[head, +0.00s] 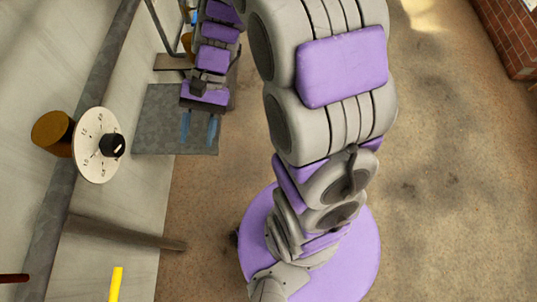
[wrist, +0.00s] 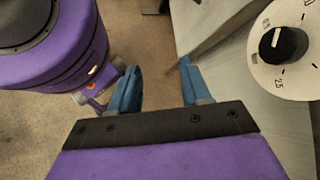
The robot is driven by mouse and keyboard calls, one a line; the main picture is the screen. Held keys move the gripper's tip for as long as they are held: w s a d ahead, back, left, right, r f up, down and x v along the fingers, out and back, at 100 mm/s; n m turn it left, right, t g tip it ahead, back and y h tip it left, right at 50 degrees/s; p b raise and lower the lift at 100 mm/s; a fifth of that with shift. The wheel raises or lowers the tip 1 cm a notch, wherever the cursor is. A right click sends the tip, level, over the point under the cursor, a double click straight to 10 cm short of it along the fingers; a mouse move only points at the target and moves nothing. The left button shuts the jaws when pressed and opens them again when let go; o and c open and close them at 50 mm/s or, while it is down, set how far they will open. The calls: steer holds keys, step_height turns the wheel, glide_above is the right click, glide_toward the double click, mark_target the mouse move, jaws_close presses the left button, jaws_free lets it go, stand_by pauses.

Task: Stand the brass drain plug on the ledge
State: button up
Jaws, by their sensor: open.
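My gripper (head: 200,128) is at the upper left of the head view, its two blue fingers apart over a grey slab. In the wrist view my gripper (wrist: 157,85) is open, with only floor and a pale wall edge showing between and beyond the fingers. A brass-brown cylinder (head: 50,132) sits just left of and partly behind a dial in the head view, apart from my gripper. I cannot tell whether it is the drain plug. The flat grey slab (head: 150,125) may be the ledge; I cannot tell. No plug shows in the wrist view.
A white dial (head: 88,165) with a black knob is by the left wall, and it also shows in the wrist view (wrist: 290,75). A grey pipe (head: 80,90) runs along that wall. A brown bar (head: 125,233) juts out low. Open floor (head: 440,220) lies right; bricks (head: 510,35) stand top right.

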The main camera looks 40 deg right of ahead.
steer(key=s+d+r+n+t+h, duration=0.1)
steer(key=s+d+n+h, duration=0.1)
steer(key=s+d+h, duration=0.2)
steer(key=s+d+r+n+t+h, duration=0.2)
steer(key=s+d+n+h, duration=0.1)
steer(key=s, duration=0.8)
steer(key=shift+s+d+n+h, duration=0.3)
steer(key=shift+d+h, duration=0.1)
steer(key=shift+d, duration=0.2)
steer(key=shift+w, duration=0.1)
